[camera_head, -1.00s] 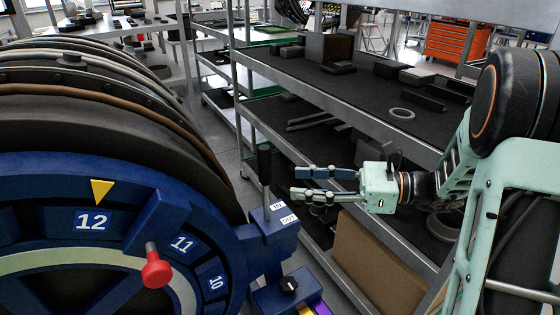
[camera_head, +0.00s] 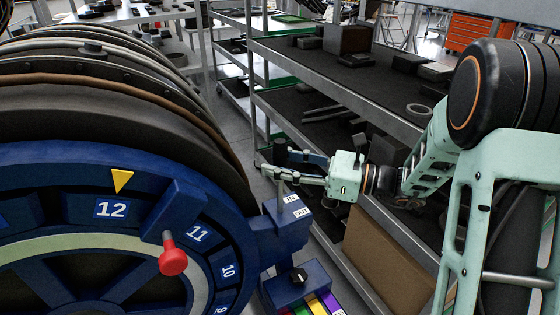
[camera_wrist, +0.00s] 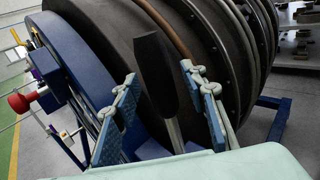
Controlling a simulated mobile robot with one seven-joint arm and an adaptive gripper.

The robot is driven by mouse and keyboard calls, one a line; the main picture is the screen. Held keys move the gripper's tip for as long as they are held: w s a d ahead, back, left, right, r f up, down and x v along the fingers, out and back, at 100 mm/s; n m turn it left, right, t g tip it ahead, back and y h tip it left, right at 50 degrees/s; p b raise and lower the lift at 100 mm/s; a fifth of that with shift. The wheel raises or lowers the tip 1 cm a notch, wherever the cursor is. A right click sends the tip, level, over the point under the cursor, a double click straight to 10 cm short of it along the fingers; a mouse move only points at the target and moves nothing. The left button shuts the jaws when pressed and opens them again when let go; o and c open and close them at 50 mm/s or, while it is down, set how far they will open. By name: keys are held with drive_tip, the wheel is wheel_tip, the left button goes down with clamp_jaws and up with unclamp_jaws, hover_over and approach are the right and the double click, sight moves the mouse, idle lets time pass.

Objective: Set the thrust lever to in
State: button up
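The thrust lever (camera_head: 280,150) has a black grip on a metal shaft and rises about upright from a blue bracket (camera_head: 280,232) with IN and OUT labels (camera_head: 295,205). My gripper (camera_head: 280,165) is at the lever, its two fingers pointing left. In the wrist view the black grip (camera_wrist: 153,70) shows between the blue finger pads of my gripper (camera_wrist: 158,78), with gaps on both sides. The gripper is open, astride the lever and not closed on it. I cannot tell exactly which label the lever lines up with.
A large blue wheel (camera_head: 110,160) numbered 12, 11, 10 with a red knob (camera_head: 172,261) stands at left, before the dark ribbed engine casing (camera_head: 120,110). A shelf rack (camera_head: 350,95) stands close behind my gripper.

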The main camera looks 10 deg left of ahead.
drive_tip(key=shift+c, duration=0.7)
clamp_jaws()
drive_tip(key=shift+r, duration=0.1)
drive_tip(key=shift+w+a+r+p, duration=0.15)
drive_tip(key=shift+w+p, duration=0.1)
drive_tip(key=shift+p, duration=0.4)
drive_tip(key=w+a+m+h+p, duration=0.1)
drive_tip(key=p, duration=0.1)
drive_tip(key=w+a+f+h+p, duration=0.1)
drive_tip(key=w+p, duration=0.1)
drive_tip(key=w+a+m+g+p, duration=0.1)
drive_tip(key=p, duration=0.1)
drive_tip(key=shift+w+a+f+m+h+p, duration=0.1)
drive_tip(key=shift+w+f+m+h+p, duration=0.05)
drive_tip(key=shift+f+m+h+p, duration=0.2)
drive_tip(key=shift+r, duration=0.1)
